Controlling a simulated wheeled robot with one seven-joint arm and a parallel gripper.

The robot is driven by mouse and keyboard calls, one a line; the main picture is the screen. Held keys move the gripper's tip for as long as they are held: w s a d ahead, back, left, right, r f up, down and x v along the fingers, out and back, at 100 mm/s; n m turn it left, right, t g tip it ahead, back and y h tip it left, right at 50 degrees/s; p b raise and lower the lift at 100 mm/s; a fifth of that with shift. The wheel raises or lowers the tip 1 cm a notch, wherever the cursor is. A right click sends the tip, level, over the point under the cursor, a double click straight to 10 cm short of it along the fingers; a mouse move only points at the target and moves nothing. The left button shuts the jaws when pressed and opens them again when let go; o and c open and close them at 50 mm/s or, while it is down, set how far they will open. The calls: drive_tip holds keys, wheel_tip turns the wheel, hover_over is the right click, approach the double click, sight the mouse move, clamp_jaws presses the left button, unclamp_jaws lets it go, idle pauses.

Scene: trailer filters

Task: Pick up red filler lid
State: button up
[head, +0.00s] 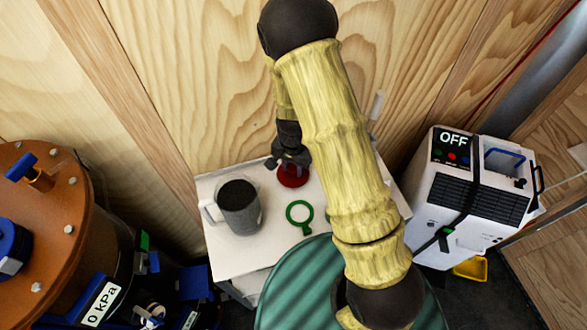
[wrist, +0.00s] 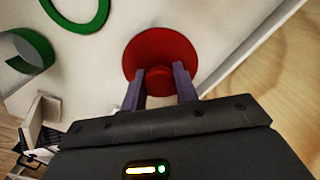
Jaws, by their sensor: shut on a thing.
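The red filler lid (head: 292,177) is a round red disc at the back of the white table (head: 237,257), right of the grey mug. My gripper (head: 290,160) points down onto it from above. In the wrist view, the two purple-grey fingers of my gripper (wrist: 165,82) are shut on the middle of the red lid (wrist: 160,50), whose disc spreads out beyond the fingertips. I cannot tell whether the lid touches the table. The part between the fingers is partly hidden.
A grey mug (head: 239,206) with a white handle stands left of the lid. A green ring (head: 299,214) with a short handle lies in front of it. A wooden wall (head: 200,70) rises right behind the table. A white machine marked OFF (head: 470,195) stands to the right.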

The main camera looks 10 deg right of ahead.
wheel_tip(320, 180, up, 9)
drive_tip(key=shift+s, duration=0.1)
idle(0.6)
drive_tip(key=w+a+r+n+p, duration=0.1)
drive_tip(key=w+a+r+p, duration=0.15)
drive_tip(key=r, duration=0.65)
drive_tip(key=w+a+r+n+p, duration=0.15)
drive_tip(key=r+p, duration=0.25)
drive_tip(key=r, duration=0.5)
wheel_tip(320, 180, up, 23)
drive_tip(key=n+p, duration=0.3)
drive_tip(key=p, duration=0.3)
hover_over(293, 167)
drive_tip(key=w+a, duration=0.2)
drive_tip(key=a, duration=0.2)
drive_tip(key=shift+a, duration=0.2)
drive_tip(key=shift+a, duration=0.1)
